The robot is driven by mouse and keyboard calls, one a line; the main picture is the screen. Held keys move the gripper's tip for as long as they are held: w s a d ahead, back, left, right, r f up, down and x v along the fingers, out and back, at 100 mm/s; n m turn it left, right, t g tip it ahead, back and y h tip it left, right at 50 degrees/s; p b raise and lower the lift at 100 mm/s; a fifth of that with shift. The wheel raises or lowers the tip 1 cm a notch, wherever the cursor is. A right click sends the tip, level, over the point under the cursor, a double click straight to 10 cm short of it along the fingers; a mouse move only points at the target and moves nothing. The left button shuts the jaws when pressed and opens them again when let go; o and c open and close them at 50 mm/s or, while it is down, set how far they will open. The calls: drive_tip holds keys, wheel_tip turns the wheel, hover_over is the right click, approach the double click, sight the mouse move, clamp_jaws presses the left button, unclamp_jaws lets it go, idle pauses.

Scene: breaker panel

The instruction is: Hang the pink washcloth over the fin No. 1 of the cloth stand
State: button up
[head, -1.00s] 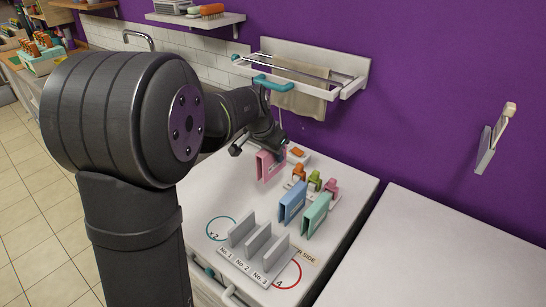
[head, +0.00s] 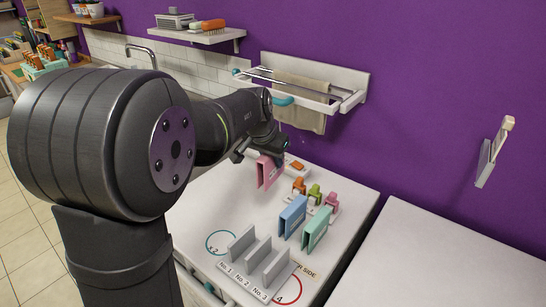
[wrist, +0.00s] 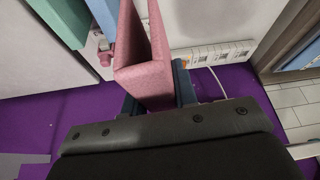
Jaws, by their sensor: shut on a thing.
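The pink washcloth (head: 268,172) is a folded, upside-down U-shaped piece above the white counter in the head view. It also shows large in the wrist view (wrist: 143,84). My gripper (head: 277,154) is shut on its top edge, with dark blue-grey fingers on either side in the wrist view (wrist: 158,88). The cloth stand (head: 243,264) is at the counter's front, with grey upright fins. Fin No. 1 (head: 241,243) is the leftmost, behind the label "No. 1", and is bare. The other two fins are bare too.
A blue cloth (head: 292,216) and a green cloth (head: 316,229) stand right of the pink one. Orange, green and pink clips (head: 315,194) are behind them. A towel rail (head: 305,95) hangs on the purple wall above. The counter left of the blue cloth is clear.

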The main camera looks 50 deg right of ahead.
drive_tip(key=n, duration=0.1)
drive_tip(key=a+n+t, duration=0.1)
drive_tip(key=n, duration=0.1)
drive_tip(key=a+n, duration=0.1)
drive_tip(key=shift+s+a+f+t, duration=0.2)
drive_tip(key=shift+s+t, duration=0.1)
drive_tip(key=shift+t, duration=0.1)
drive_tip(key=n, duration=0.1)
drive_tip(key=a+n+y, duration=0.1)
drive_tip(key=n, duration=0.1)
drive_tip(key=a+n+t, duration=0.1)
drive_tip(key=shift+s+n+y, duration=0.15)
drive_tip(key=shift+n+y, duration=0.15)
drive_tip(key=shift+n, duration=0.1)
drive_tip(key=a+n, duration=0.1)
drive_tip(key=n, duration=0.1)
drive_tip(key=n+t+y, duration=0.1)
drive_tip(key=shift+s+a+n, duration=0.1)
drive_tip(key=shift+a+n, duration=0.3)
wheel_tip(320, 180, up, 3)
drive_tip(key=n+g+y, duration=0.4)
drive_tip(key=n+y, duration=0.2)
drive_tip(key=n, duration=1.6)
hover_over(237, 239)
drive_tip(key=shift+d+f, duration=0.2)
drive_tip(key=shift+d, duration=0.25)
wheel_tip(237, 239, down, 7)
drive_tip(key=shift+f, duration=4.1)
